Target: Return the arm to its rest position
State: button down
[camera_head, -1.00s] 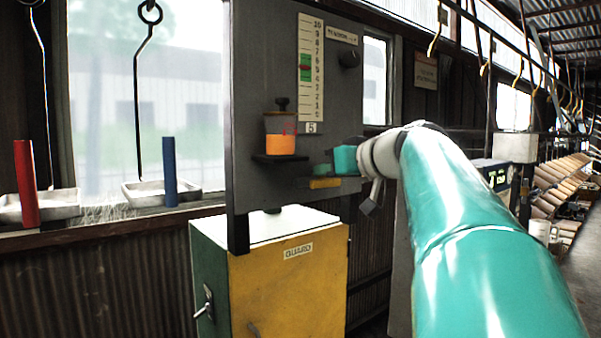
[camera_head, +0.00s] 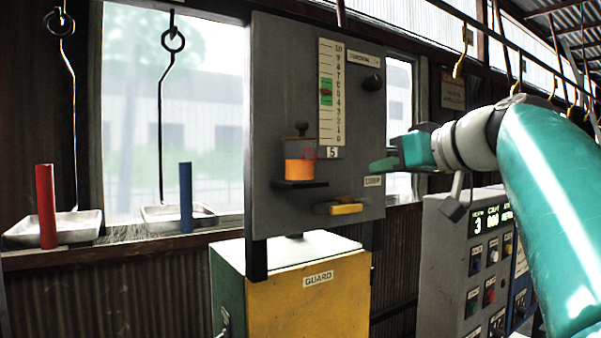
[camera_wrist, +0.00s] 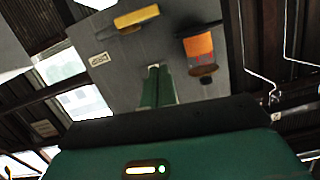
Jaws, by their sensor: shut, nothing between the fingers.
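My gripper (camera_head: 380,165) is at the end of the teal arm, in front of the right edge of the grey panel (camera_head: 290,90) in the head view. In the wrist view my gripper (camera_wrist: 153,70) shows its two green fingers together, with nothing between them. The panel carries a jar of orange liquid (camera_head: 299,168) on a small black shelf, a numbered scale (camera_head: 328,120) with a green band and red pointer, and a yellow handle (camera_head: 347,208). The orange jar (camera_wrist: 198,45) and yellow handle (camera_wrist: 137,17) also show in the wrist view. My gripper appears apart from them.
A yellow guard cabinet (camera_head: 310,300) stands below the panel. A grey control box (camera_head: 440,250) with a lit display is below the arm. Red (camera_head: 46,205) and blue (camera_head: 186,197) cylinders stand by hanging trays at left. Hooks hang from an overhead rail at upper right.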

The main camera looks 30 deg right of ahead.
jog(key=shift+s, duration=0.25)
jog(key=w+a+f+m+g+y, duration=0.1)
jog(key=w+a+f+g, duration=0.2)
jog(key=a+f, duration=0.8)
jog(key=s+a+f+g, duration=0.2)
jog(key=a+f, duration=0.3)
jog(key=f, duration=0.6)
jog(key=s+a+f+n+g+h, duration=0.1)
jog(key=s+a+f, duration=0.3)
jog(key=f, duration=0.7)
jog(key=s+a+f+g, duration=0.3)
jog(key=a+f, duration=0.3)
jog(key=f, duration=0.4)
jog(key=shift+f+n+g+h, duration=0.3)
jog(key=shift+f+h, duration=0.1)
jog(key=shift+d, duration=0.2)
